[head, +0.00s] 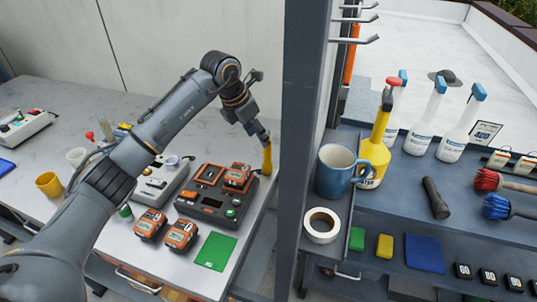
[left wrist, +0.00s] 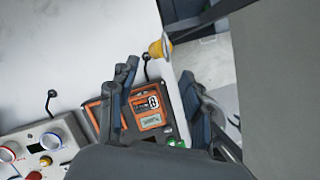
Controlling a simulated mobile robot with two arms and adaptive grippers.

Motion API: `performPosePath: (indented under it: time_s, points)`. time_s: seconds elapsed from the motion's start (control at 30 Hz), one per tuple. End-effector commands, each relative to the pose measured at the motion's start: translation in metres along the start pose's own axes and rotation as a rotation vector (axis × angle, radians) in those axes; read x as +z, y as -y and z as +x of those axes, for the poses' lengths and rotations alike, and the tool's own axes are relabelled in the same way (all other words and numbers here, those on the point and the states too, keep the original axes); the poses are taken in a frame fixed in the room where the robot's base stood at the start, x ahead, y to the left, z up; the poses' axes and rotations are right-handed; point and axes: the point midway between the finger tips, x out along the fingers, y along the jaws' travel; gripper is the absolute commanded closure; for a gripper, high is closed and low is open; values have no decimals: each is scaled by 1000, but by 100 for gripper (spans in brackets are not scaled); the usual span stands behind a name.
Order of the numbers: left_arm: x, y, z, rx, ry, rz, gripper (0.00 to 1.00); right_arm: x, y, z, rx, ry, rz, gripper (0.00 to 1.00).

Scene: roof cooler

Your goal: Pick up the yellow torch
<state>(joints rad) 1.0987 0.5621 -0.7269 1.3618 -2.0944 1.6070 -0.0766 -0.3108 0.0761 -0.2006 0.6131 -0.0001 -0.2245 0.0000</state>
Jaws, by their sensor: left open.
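The yellow torch (head: 267,157) stands near the right edge of the light table, beside the black and orange charger. Its top is partly covered by my left gripper (head: 256,128), which is just above it and reaches down from the upper left. In the left wrist view the torch's yellow end (left wrist: 160,47) shows beyond the open fingers of my left gripper (left wrist: 162,98), roughly in line with the gap between them. The fingers are apart and I see nothing held. Whether a finger touches the torch I cannot tell. My right gripper is not in view.
The charger (head: 213,203) and orange battery packs (head: 181,235) lie left of the torch. A dark post (head: 302,130) rises close on its right. Beyond it, a shelf holds a blue mug (head: 335,172), spray bottles (head: 425,115) and a dark torch (head: 435,198).

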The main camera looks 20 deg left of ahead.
Motion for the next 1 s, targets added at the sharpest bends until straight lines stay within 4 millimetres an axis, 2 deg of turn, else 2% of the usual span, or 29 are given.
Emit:
performPosePath:
  time_s: [0.1, 0.2, 0.47, 0.7, 1.0]
  points:
    - [0, 1, 22, -2, -1, -2, 51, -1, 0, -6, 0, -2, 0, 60]
    - [1, 1, 36, -2, 0, -1, 51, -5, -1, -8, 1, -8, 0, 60]
    - [1, 1, 55, -3, -2, -1, 51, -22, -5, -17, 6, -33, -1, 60]
    - [1, 0, 90, -1, 0, -2, 51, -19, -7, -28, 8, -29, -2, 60]
    - [1, -1, 96, 1, 1, 0, 51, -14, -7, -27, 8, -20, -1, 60]
